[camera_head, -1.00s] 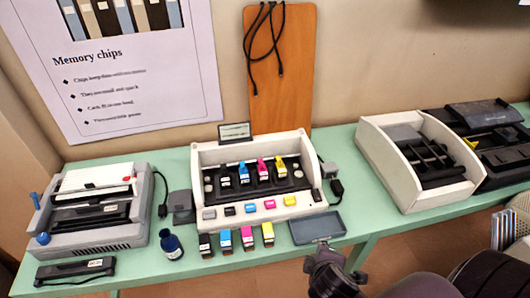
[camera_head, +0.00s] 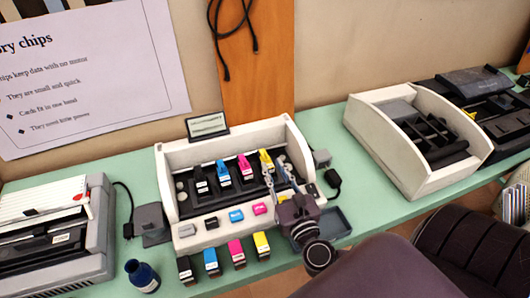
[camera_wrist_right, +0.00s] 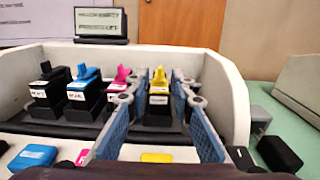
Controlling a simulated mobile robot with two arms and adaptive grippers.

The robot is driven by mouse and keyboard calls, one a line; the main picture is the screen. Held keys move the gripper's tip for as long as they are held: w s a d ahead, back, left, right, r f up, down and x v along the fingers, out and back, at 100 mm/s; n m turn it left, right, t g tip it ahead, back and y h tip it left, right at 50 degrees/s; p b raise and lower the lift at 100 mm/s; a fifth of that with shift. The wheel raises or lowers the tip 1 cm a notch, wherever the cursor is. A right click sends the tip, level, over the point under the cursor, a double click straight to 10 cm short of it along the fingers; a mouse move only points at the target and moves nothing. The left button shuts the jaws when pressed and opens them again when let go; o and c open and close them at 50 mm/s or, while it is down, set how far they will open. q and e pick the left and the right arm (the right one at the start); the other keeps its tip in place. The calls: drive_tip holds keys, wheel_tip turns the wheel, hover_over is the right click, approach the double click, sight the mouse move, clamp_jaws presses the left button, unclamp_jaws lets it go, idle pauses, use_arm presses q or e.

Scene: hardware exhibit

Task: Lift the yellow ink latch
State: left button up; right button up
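The yellow ink latch (camera_head: 265,158) tops the rightmost cartridge in the white printer's (camera_head: 168,190) dark bay. In the right wrist view the yellow latch (camera_wrist_right: 159,76) stands up on a black cartridge (camera_wrist_right: 158,108) with a white label. My right gripper (camera_head: 277,170) is open and reaches into the bay from the front right. In the right wrist view its blue-grey fingers (camera_wrist_right: 160,84) stand on either side of the yellow latch and cartridge, with gaps visible. I cannot tell whether a fingertip touches the latch. My left gripper is not in view.
Black, cyan (camera_wrist_right: 83,74) and magenta (camera_wrist_right: 122,75) latches stand left of the yellow one, magenta close to the left finger. A yellow button (camera_wrist_right: 157,158) lies below. Loose cartridges (camera_head: 211,260) and an ink bottle (camera_head: 142,275) stand in front. A blue-grey tray (camera_head: 335,222) is at right.

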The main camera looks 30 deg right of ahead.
sight(267, 156)
drive_tip(key=p+x, duration=0.1)
drive_tip(key=x, duration=0.4)
drive_tip(key=shift+w, duration=0.15)
drive_tip(key=shift+w+d, duration=0.1)
drive_tip(key=shift+w, duration=0.35)
clamp_jaws()
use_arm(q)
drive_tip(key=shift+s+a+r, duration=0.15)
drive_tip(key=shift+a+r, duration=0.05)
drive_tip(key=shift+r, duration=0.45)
